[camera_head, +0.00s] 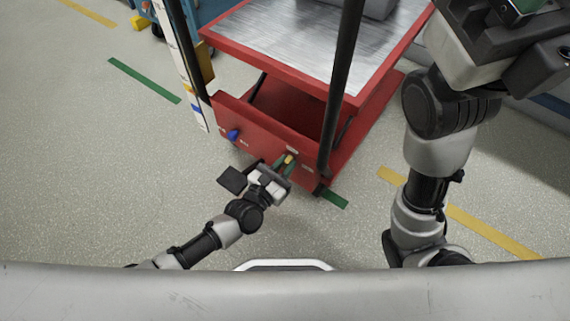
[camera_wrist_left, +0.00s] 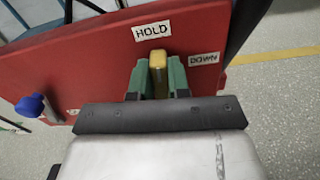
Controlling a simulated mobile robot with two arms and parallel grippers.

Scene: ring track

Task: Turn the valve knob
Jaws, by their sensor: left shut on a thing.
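The valve knob is a yellow handle (camera_wrist_left: 158,66) on the red front panel (camera_wrist_left: 95,60) of a red cart, just under a "HOLD" label (camera_wrist_left: 152,31). A "DOWN" label (camera_wrist_left: 204,58) is to its right. In the head view the yellow knob (camera_head: 289,158) shows at the panel's lower right. My left gripper (camera_wrist_left: 158,80) has its green fingers on both sides of the knob and is shut on it. It also shows in the head view (camera_head: 284,165). My right gripper (camera_head: 520,8) is at the upper right, cut off by the frame; its fingers are not clear.
A blue knob (camera_wrist_left: 30,106) is on the panel's left part. The cart has a metal top (camera_head: 310,45) and dark posts (camera_head: 340,85) near my left arm. Green and yellow tape marks the open grey floor (camera_head: 90,160).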

